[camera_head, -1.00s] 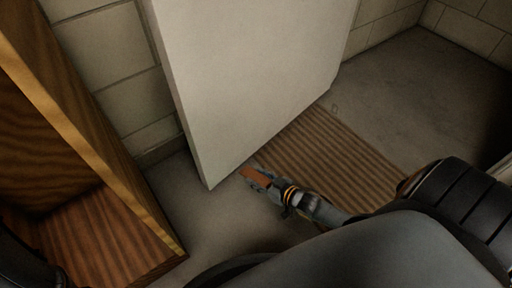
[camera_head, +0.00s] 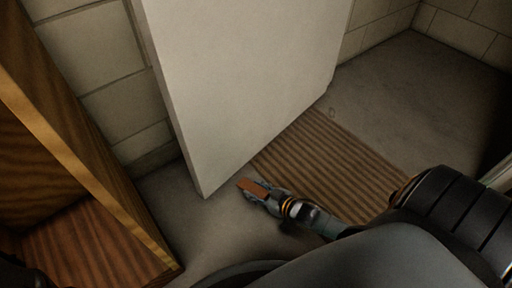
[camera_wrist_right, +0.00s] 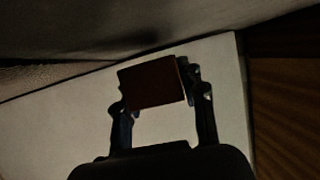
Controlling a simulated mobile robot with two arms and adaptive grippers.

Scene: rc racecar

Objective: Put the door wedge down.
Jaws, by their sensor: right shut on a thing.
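The door wedge (camera_head: 253,187) is a small brown-orange block. My right gripper (camera_head: 262,194) is shut on it, just above or at the floor near the bottom edge of the white door (camera_head: 240,80); I cannot tell whether the wedge touches the floor. In the right wrist view the wedge (camera_wrist_right: 152,84) is dark red-brown between the two fingertips (camera_wrist_right: 158,88), with the pale door (camera_wrist_right: 60,135) behind it. My left gripper is not in view.
A wooden cabinet (camera_head: 85,150) with an open front stands at the left. A ribbed brown mat (camera_head: 325,165) lies on the grey floor (camera_head: 390,85) right of the door. Tiled walls (camera_head: 95,60) close the back. Bare floor lies between cabinet and door.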

